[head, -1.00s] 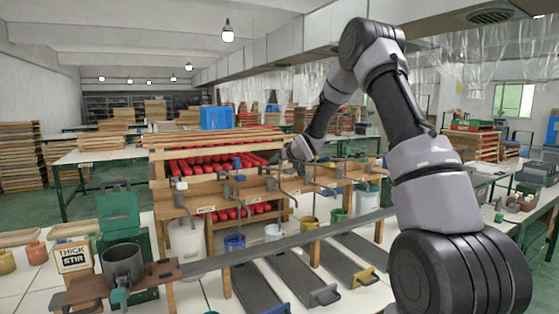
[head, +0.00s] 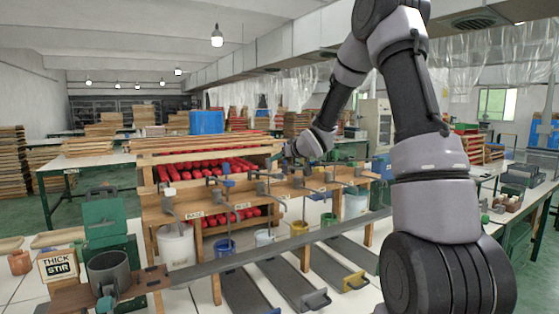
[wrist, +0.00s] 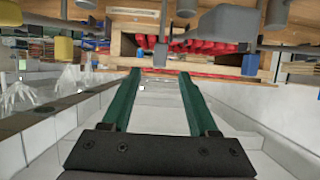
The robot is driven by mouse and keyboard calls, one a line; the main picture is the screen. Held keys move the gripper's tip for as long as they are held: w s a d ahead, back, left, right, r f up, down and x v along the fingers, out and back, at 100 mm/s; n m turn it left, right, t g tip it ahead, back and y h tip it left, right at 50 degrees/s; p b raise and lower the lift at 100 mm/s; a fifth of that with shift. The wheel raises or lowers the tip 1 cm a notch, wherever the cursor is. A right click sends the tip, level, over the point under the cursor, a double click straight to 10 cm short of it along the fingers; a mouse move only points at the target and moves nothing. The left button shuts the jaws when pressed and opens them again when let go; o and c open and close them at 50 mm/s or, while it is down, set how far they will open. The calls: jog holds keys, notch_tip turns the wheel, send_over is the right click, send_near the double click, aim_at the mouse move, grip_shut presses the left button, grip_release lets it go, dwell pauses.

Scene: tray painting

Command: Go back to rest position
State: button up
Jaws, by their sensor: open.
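My arm rises on the right of the head view, with its elbow partly cut off by the top edge, and bends down toward the wooden rack. My gripper (head: 289,157) is small and partly lost against the rack there, so its jaws do not show clearly. In the wrist view, which looks upside down, its two green fingers (wrist: 161,82) stand well apart with nothing between them. The gap between them shows only pale background and the rack beyond.
The wooden rack (head: 205,149) holds several red tubes, with taps along its front. Buckets, including a white one (head: 176,246), a blue one (head: 225,246) and a yellow one (head: 299,235), stand below. A grey pot (head: 109,273) and a "THICK STIR" sign (head: 58,266) are at front left.

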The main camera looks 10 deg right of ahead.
jog(key=s+d+r+m+g+h, duration=0.1)
jog(key=s+d+r+m+h, duration=0.1)
jog(key=s+r, duration=0.35)
jog(key=s+d+r+m+g+h, duration=0.1)
jog(key=s+d+r, duration=0.1)
jog(key=s, duration=0.6)
jog(key=s+d+r+m+g+h, duration=0.1)
jog(key=s+d+r+m+h, duration=0.15)
jog(key=s, duration=0.45)
jog(key=s+a+m+g+y, duration=0.1)
jog(key=s+a, duration=0.1)
jog(key=s, duration=0.9)
jog(key=s+a+m+g+y, duration=0.1)
jog(key=s+a+y, duration=0.1)
jog(key=s, duration=0.9)
jog(key=shift+s+r+g, duration=0.2)
jog(key=shift+s+g, duration=0.1)
jog(key=shift+g, duration=0.1)
